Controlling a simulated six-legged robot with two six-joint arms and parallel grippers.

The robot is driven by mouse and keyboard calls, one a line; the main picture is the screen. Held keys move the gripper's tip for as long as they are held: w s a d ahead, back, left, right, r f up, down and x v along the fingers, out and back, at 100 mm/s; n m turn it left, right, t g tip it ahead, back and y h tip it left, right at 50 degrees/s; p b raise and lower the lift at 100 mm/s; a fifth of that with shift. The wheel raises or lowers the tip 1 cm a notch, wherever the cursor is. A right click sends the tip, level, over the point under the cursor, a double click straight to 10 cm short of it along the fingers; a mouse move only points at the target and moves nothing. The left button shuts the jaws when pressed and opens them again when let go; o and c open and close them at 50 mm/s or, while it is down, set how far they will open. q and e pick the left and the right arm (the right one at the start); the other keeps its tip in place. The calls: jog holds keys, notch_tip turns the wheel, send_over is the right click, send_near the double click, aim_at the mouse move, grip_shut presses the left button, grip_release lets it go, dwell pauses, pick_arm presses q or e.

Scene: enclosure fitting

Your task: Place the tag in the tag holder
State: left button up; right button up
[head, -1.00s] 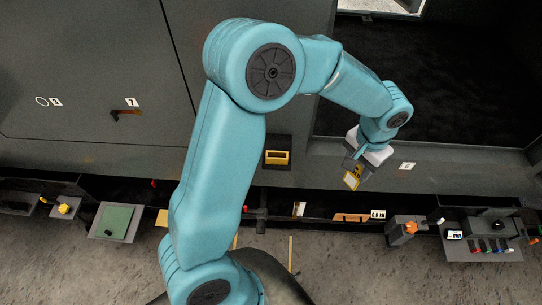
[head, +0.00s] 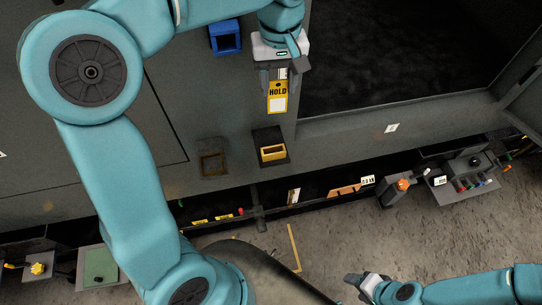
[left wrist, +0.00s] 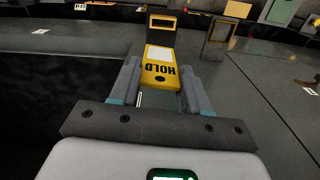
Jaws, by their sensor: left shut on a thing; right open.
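My left gripper (head: 279,82) is shut on a yellow tag (head: 278,97) marked HOLD, with a white panel. The tag hangs below the fingers in the head view. The left wrist view shows the tag (left wrist: 160,66) between the two fingers, its free end pointing away from the gripper. My right gripper (head: 366,285) is open and empty, low in the head view.
A blue holder (head: 225,37) is on the panel left of my left gripper. A dull brown frame (head: 212,163) is left of the yellow holder. A dark opening (head: 390,50) lies to the right. Shelves with small devices (head: 468,172) run along the bottom of the panel.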

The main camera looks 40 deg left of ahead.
pick_arm(q)
jog(key=shift+s+a+f+n, duration=0.35)
jog(key=shift+a+f+n, duration=0.15)
jog(key=shift+n, duration=0.1)
jog(key=f, duration=0.6)
jog(key=f+b, duration=0.1)
jog(key=f, duration=1)
jog(key=shift+w+d+f+b, duration=0.15)
jog(key=shift+d+f+b, duration=0.15)
jog(key=shift+f, duration=0.1)
pick_arm(e)
notch_tip(320, 180, down, 2)
pick_arm(q)
jog(key=shift+f, duration=0.1)
jog(key=o, duration=1)
pick_arm(e)
jog(key=shift+f, duration=0.15)
